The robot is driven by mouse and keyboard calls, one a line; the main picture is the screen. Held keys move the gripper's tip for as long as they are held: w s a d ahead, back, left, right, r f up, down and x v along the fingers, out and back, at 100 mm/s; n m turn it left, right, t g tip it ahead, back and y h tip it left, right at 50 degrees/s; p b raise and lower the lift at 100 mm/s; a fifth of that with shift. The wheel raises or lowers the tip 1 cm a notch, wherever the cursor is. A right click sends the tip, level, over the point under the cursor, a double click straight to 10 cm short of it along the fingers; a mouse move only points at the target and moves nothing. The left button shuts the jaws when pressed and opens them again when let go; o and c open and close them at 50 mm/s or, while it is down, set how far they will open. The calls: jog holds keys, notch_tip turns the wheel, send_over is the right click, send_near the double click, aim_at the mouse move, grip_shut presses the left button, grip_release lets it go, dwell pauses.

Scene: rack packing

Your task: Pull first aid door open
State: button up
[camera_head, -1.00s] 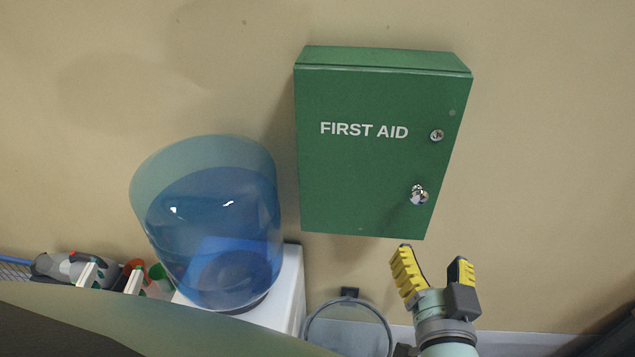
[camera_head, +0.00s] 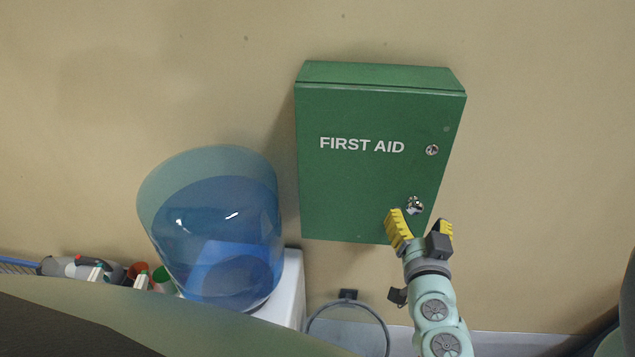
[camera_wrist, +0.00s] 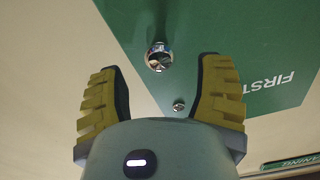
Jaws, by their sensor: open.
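The green first aid cabinet (camera_head: 365,180) hangs on the wall with its door shut. A chrome knob (camera_head: 414,205) sits low on the right side of the door, with a small lock (camera_head: 432,150) above it. My gripper (camera_head: 420,222) is open and empty, with its yellow fingers just below the knob in the head view. In the wrist view the knob (camera_wrist: 159,57) shows between and beyond my fingertips (camera_wrist: 160,75), and the lock (camera_wrist: 178,106) shows nearer the right finger. I see no contact with the knob.
A blue water bottle (camera_head: 215,230) stands on a white dispenser (camera_head: 291,285) left of the cabinet. Several small items lie at the lower left. The wall right of the cabinet is clear.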

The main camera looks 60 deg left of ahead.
aim_at(415, 211)
jog(key=shift+x, duration=1.95)
grip_shut()
